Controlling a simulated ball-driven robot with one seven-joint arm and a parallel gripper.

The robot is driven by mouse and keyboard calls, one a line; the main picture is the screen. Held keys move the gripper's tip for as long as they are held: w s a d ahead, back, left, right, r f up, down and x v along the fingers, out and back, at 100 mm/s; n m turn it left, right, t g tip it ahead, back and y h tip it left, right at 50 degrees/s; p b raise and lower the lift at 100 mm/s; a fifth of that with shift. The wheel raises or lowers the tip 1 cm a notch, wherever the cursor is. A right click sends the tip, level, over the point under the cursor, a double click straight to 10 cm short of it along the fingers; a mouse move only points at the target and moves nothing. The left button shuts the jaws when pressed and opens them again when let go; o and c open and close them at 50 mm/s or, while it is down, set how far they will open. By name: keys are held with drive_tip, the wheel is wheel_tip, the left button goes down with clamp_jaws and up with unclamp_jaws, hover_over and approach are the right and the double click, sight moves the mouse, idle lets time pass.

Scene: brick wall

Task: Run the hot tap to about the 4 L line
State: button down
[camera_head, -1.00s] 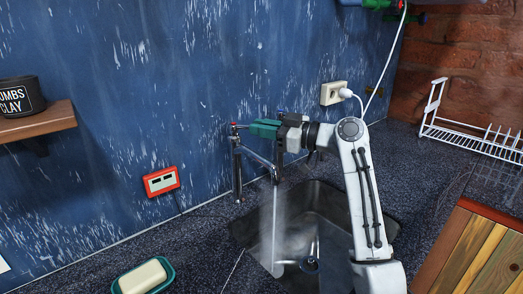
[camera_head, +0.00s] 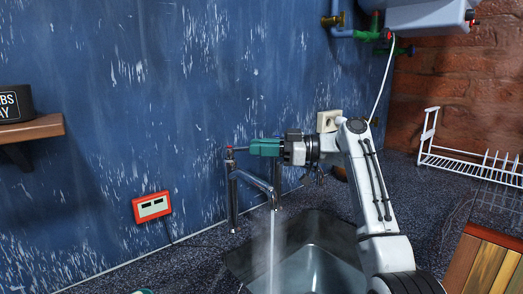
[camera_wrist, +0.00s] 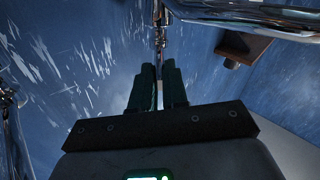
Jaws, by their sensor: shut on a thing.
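The chrome tap (camera_head: 233,205) stands at the back of the sink, against the blue wall. A pale stream of water (camera_head: 272,255) falls from its spout, with a steam-like haze around it. My gripper (camera_head: 250,148) reaches in from the right at the tap's top, with its green fingers level. It is shut on the red-marked tap handle (camera_head: 230,151), which shows beyond the fingertips. In the wrist view a thin metal part of the handle (camera_wrist: 159,38) lies in line with the nearly closed fingers. No litre line shows, and the stream's lower end is cut off by the picture.
The dark sink (camera_head: 318,265) lies below my arm. A red-framed box with two dark windows (camera_head: 152,207) is on the wall at left. A white tank (camera_head: 425,17) with pipes hangs at upper right. A white wire rack (camera_head: 470,165) and a wooden board (camera_head: 480,265) are at right.

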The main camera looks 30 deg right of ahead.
drive_tip(key=shift+f, duration=0.1)
drive_tip(key=c, duration=1.1)
unclamp_jaws()
drive_tip(key=shift+c, duration=0.2)
drive_tip(key=shift+r, duration=0.6)
drive_tip(key=r, duration=0.2)
drive_tip(key=shift+s+r, duration=0.2)
drive_tip(key=shift+r, duration=0.1)
drive_tip(key=s+a+r, duration=0.1)
drive_tip(key=s+r, duration=0.8)
drive_tip(key=s, duration=0.4)
drive_tip(key=shift+s+a, duration=0.2)
drive_tip(key=shift+s, duration=0.05)
drive_tip(key=shift+r, duration=0.1)
